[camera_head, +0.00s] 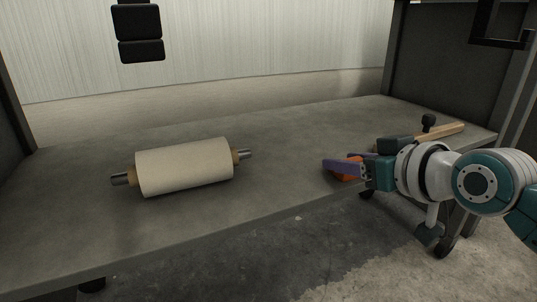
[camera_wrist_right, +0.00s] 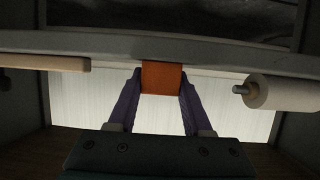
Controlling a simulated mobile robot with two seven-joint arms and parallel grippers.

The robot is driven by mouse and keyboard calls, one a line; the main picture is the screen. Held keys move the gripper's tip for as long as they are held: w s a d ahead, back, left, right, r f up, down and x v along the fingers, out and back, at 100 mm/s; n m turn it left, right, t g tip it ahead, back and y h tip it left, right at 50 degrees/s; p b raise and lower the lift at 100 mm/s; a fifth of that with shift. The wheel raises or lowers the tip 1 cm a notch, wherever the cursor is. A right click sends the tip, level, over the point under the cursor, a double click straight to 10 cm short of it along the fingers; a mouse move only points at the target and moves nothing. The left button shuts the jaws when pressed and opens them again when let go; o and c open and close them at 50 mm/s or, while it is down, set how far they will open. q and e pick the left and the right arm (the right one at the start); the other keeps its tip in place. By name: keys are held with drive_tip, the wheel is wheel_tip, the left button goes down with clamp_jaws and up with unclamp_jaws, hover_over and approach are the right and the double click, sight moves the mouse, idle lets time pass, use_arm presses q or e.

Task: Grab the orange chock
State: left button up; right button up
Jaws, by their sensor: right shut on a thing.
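The orange chock (camera_head: 347,172) is at the right part of the grey table, partly hidden by my right gripper (camera_head: 345,166). In the right wrist view, the chock (camera_wrist_right: 161,78) shows between the two purple fingers of my right gripper (camera_wrist_right: 160,88), with both fingers against its sides. The gripper is shut on the chock. The chock is at or just above the table top; I cannot tell whether it touches. My left gripper is not in view.
A cream roll (camera_head: 185,166) with metal shaft ends lies on the grey table (camera_head: 265,220), left of centre. A wooden bar (camera_head: 445,131) lies at the right, behind my right wrist. The table between roll and chock is clear. A dark upright panel (camera_head: 440,70) stands at the right.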

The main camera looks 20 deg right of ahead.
clamp_jaws()
